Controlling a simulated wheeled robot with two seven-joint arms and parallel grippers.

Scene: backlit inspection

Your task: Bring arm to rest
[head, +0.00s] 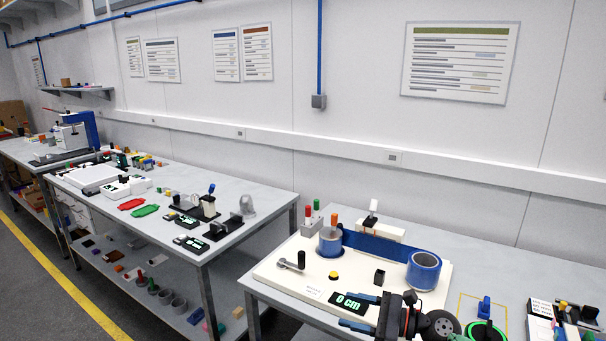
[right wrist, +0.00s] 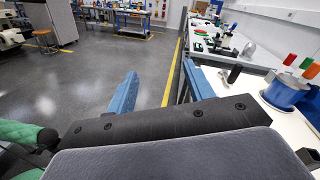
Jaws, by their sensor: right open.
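My right gripper (head: 360,312) shows at the bottom of the head view, above the front part of the white fixture board (head: 268,272) on the near bench. Its two blue fingers point left and are apart. In the right wrist view its fingers (right wrist: 160,92) stand wide apart with nothing between them; the floor shows behind. The black wrist and part of my right arm lie at the lower right of the head view and hide some of the board's front edge. My left gripper is not in view.
The board carries a blue tape roll (head: 424,270), a second blue-wrapped roll (head: 331,242), a black display (head: 355,303) reading 0 cm and a yellow button (head: 333,275). A blue item (head: 485,308) stands to the right. A further bench (head: 225,240) holds several devices. The floor aisle (head: 60,310) is clear.

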